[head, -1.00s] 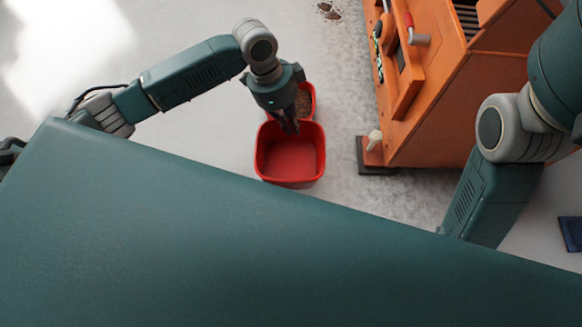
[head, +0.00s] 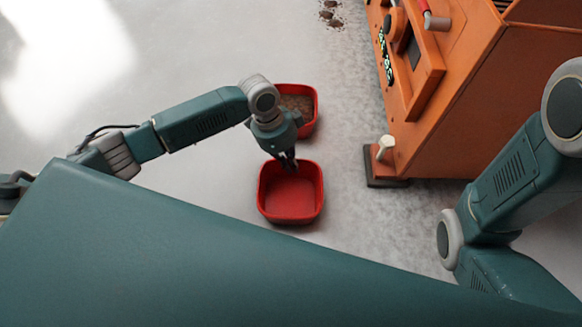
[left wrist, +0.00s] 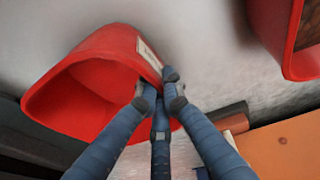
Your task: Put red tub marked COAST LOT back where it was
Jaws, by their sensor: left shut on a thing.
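An empty red tub (head: 290,210) is in the middle of the head view. My left gripper (head: 289,163) is shut on its far rim. In the left wrist view the fingers of my left gripper (left wrist: 160,88) pinch the wall of this tub (left wrist: 75,100) beside a pale label (left wrist: 149,56), whose words I cannot read. I cannot tell whether the tub is clear of the floor. A second red tub (head: 314,105) with brown grainy contents stands just beyond, partly hidden by my left wrist; part of it shows in the left wrist view (left wrist: 268,28). My right gripper is out of view.
An orange machine (head: 470,110) with a dark foot (head: 386,182) stands on the right. Brown spill (head: 330,14) lies on the floor at the top. The grey floor (head: 180,60) left of the tubs is clear.

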